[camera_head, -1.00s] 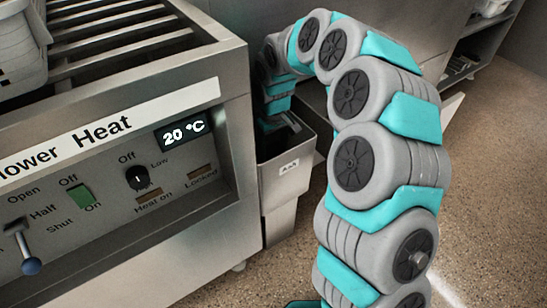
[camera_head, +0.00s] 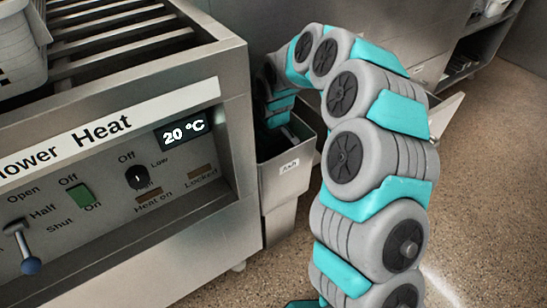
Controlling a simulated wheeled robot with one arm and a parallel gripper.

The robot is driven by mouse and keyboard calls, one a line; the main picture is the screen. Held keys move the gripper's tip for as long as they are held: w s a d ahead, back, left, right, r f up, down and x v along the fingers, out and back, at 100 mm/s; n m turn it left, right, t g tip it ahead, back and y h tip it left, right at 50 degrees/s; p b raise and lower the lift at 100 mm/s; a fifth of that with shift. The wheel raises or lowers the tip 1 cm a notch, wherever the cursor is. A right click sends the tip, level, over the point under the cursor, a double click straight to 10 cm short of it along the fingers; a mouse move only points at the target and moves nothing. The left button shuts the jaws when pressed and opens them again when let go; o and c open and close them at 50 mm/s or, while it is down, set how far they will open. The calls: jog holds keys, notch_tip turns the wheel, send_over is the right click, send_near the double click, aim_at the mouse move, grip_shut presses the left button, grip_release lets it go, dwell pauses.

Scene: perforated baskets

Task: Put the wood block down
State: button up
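No wood block shows in the head view. My grey and teal arm rises from the bottom, bends over and reaches down into an open metal bin (camera_head: 290,182) at the right side of the heater unit. The arm's far end is low inside the bin's mouth, behind its front wall. My gripper is hidden there, so I cannot see its fingers or whether it holds anything.
The metal heater unit (camera_head: 228,130) with a display, knob and switches fills the left. A pale perforated basket (camera_head: 22,45) stands on its slatted top (camera_head: 110,45) at far left. Speckled floor is open at the right; shelving (camera_head: 485,35) stands at the back right.

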notch_tip(320, 180, up, 12)
jog(key=shift+r, duration=0.2)
dwell(0.4)
dwell(1.4)
